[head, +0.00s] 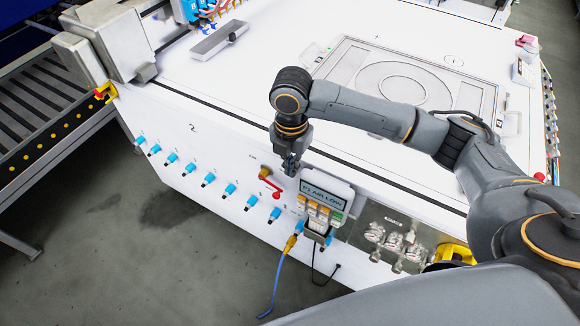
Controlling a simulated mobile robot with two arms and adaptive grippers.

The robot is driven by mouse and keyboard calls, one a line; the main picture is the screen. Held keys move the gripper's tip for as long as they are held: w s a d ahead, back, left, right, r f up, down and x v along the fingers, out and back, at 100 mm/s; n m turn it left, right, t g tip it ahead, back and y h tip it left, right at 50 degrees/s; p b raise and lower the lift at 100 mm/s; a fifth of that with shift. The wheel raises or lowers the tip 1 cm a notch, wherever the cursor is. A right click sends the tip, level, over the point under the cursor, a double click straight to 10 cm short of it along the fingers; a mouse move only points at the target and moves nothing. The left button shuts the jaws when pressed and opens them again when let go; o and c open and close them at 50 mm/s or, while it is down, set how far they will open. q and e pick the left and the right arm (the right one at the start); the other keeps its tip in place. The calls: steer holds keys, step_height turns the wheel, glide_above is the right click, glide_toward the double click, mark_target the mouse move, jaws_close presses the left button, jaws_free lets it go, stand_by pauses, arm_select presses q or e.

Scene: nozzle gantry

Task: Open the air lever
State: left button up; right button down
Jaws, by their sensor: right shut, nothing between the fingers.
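The air lever (270,187) is a small red handle on a brass-coloured valve on the white front panel of the machine. It slants down to the right from the valve. My right gripper (290,168) is at the end of the grey arm that comes in from the right. It points down just to the upper right of the lever, with its fingers shut and empty. I cannot tell for sure whether it touches the lever. My left gripper is not in view.
A display box labelled "FLOW" (326,196) sits right of the lever, close to my gripper. A row of blue fittings (209,179) runs along the panel, and a blue hose (277,284) hangs to the floor. Gauges (394,240) are at lower right.

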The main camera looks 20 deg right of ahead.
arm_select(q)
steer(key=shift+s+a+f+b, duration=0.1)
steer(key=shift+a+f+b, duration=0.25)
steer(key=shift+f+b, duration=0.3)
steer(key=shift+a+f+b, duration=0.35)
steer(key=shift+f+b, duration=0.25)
arm_select(e)
steer(key=w+a+n+h, duration=0.1)
steer(key=a+n, duration=0.3)
steer(key=n, duration=1.3)
steer(key=w+a+n+h, duration=0.2)
steer(key=w+a+n, duration=0.1)
steer(key=n, duration=1.5)
steer(key=shift+w+a+n+t, duration=0.3)
steer(key=shift+a+t, duration=0.1)
steer(key=shift+a, duration=0.2)
